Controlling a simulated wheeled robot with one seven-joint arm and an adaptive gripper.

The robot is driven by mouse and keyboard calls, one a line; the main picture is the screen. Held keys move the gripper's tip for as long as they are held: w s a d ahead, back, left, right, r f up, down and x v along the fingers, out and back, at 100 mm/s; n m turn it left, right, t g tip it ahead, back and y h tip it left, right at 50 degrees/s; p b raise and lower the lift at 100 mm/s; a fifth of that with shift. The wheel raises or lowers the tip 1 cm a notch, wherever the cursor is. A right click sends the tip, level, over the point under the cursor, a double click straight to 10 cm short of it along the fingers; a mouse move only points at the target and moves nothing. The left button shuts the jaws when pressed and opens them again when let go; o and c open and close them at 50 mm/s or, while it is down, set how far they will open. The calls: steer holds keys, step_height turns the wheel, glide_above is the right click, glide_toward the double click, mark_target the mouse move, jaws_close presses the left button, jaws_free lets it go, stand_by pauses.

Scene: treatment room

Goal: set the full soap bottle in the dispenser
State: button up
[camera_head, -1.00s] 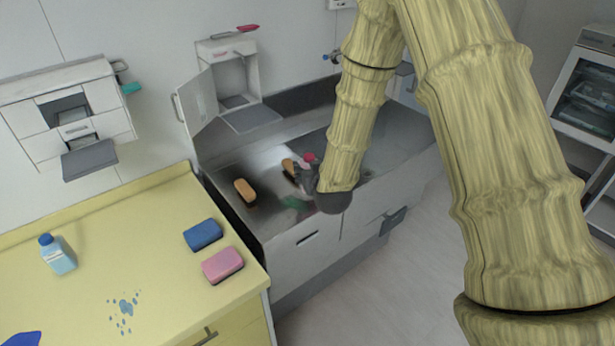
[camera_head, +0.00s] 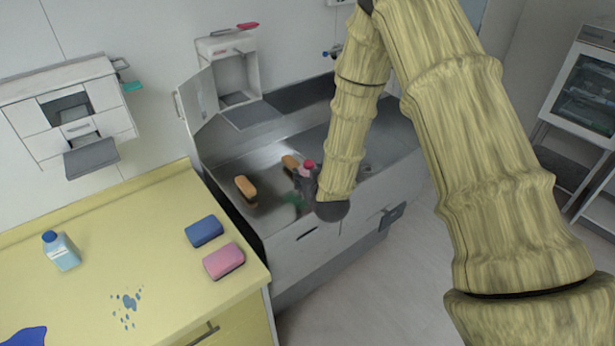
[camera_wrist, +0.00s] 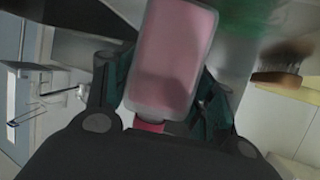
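A pink soap bottle (camera_wrist: 172,60) with a red cap is between the two fingers of my gripper (camera_wrist: 160,85) in the wrist view. The fingers press in from both sides, and the pink fills most of the bottle. In the head view the bottle's red cap (camera_head: 309,164) shows beside my dark gripper (camera_head: 312,183), over the steel sink; my arm partly hides them. The white wall dispenser (camera_head: 249,70) is at upper centre-left, its front door (camera_head: 198,98) swung open to the left. Its inside looks empty.
A steel sink unit (camera_head: 225,165) holds an orange-topped brush (camera_head: 246,187) and another brush (camera_head: 290,163). The yellow counter (camera_head: 150,240) bears a blue-capped bottle (camera_head: 62,252), a blue sponge (camera_head: 204,231), a pink sponge (camera_head: 224,261) and blue spills. A second wall dispenser (camera_head: 66,112) hangs left.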

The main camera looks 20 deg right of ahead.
steer(key=shift+o, duration=1)
steer(key=shift+r, duration=0.2)
steer(key=shift+s, duration=0.4)
steer(key=d+b+v, duration=0.1)
steer(key=b+v, duration=0.2)
steer(key=v, duration=0.8)
steer(key=s+a+f+g, duration=0.1)
steer(key=s+f+g, duration=0.2)
steer(key=s+f, duration=0.55)
steer(key=s+f+g, duration=0.3)
steer(key=s+f, duration=0.2)
steer(key=f, duration=0.6)
steer(key=s+f+g, duration=0.2)
steer(key=s+f, duration=0.2)
steer(key=s, duration=0.4)
steer(key=s+f+g, duration=0.3)
steer(key=s+f, duration=0.2)
steer(key=s, duration=0.2)
steer(key=s+f+g+y, duration=0.1)
steer(key=s+f+g, duration=0.1)
steer(key=s+f, duration=0.3)
steer(key=s, duration=0.3)
steer(key=shift+s, duration=0.3)
